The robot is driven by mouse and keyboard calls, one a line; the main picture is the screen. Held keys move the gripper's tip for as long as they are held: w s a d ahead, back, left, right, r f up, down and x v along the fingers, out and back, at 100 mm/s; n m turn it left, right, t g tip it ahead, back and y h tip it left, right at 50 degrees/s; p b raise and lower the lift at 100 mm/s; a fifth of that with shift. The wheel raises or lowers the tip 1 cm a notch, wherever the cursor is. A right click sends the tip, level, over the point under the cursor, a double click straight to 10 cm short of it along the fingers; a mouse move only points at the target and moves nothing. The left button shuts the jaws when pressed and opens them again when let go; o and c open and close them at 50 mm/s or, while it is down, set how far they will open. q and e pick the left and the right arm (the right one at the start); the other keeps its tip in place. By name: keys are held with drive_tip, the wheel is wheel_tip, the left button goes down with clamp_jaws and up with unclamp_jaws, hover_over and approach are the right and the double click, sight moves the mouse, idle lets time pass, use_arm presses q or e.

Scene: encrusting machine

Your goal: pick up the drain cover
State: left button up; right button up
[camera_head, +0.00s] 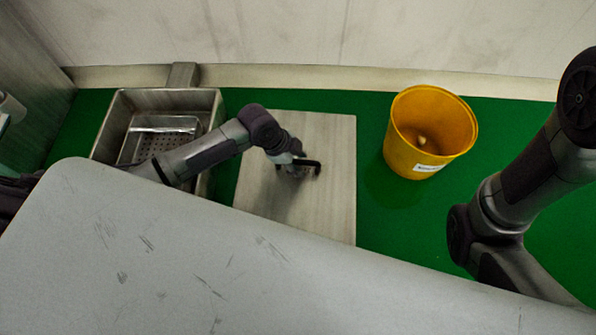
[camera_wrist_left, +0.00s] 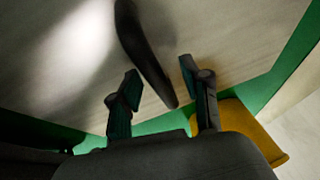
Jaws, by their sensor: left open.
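The drain cover (camera_head: 325,140) is a flat, pale metal plate lying on the green floor, right of the open drain basin (camera_head: 103,150). A dark curved handle (camera_head: 312,163) shows on it, partly hidden by my left gripper (camera_head: 296,166). In the left wrist view the handle (camera_wrist_left: 142,45) stands up from the plate (camera_wrist_left: 225,40). There my left gripper (camera_wrist_left: 161,76) is open, with its two fingers spread on either side of the handle's near end. I cannot tell whether they touch it. My right arm shows at the right, but its gripper is not in view.
A yellow bin (camera_head: 405,150) with something small inside stands right of the plate. A perforated basket (camera_head: 165,150) sits in the basin. A large grey machine surface (camera_head: 200,265) fills the foreground below my arms. Green floor (camera_head: 368,215) is clear between plate and bin.

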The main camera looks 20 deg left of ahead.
use_arm(q)
drive_tip(key=shift+f+p, duration=0.2)
drive_tip(key=shift+p, duration=0.1)
idle(0.5)
clamp_jaws()
drive_tip(key=shift+w, duration=0.1)
idle(0.4)
